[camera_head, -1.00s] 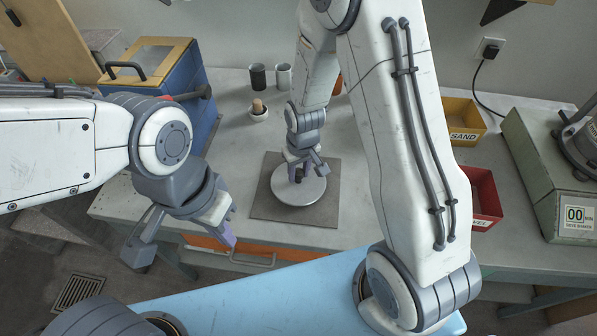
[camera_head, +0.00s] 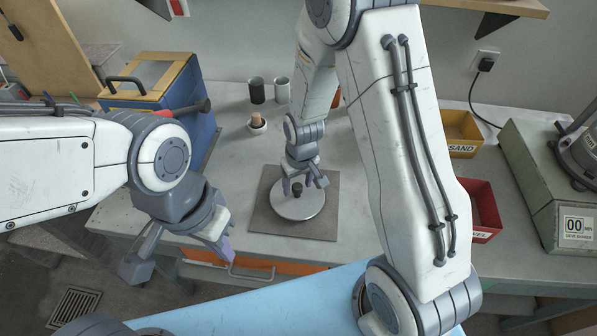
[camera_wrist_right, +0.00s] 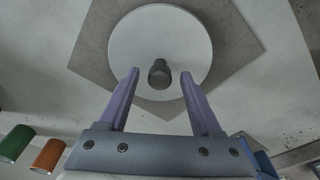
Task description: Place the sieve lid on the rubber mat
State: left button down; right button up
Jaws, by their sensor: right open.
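The sieve lid (camera_head: 297,207) is a pale round disc with a dark knob on top. It lies flat on the grey square rubber mat (camera_head: 262,216), and mat shows around it. In the right wrist view the lid (camera_wrist_right: 160,32) with its knob and the mat (camera_wrist_right: 235,50) are seen from above. My right gripper (camera_head: 304,186) is just above the lid; its fingers (camera_wrist_right: 160,98) are open, on either side of the knob and apart from it. My left gripper (camera_head: 180,262) is open and empty, left of the mat in front of the bench.
A blue box (camera_head: 190,100) stands at the back left. A yellow sand bin (camera_head: 458,130), a red bin (camera_head: 484,205) and a green machine (camera_head: 535,180) are on the right.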

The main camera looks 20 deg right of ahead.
aim_at(300, 199)
notch_tip(300, 199, up, 10)
jog(key=s+r, duration=0.1)
jog(key=s+a+r+n, duration=0.2)
jog(key=s+a+r, duration=0.2)
jog(key=s, duration=0.6)
jog(key=s+a+r+n+g, duration=0.1)
jog(key=s+a+r+n, duration=0.2)
jog(key=s, duration=0.7)
jog(key=shift+s+a+r+y, duration=0.35)
jog(key=shift+a+r+y, duration=0.1)
jog(key=shift+a, duration=0.15)
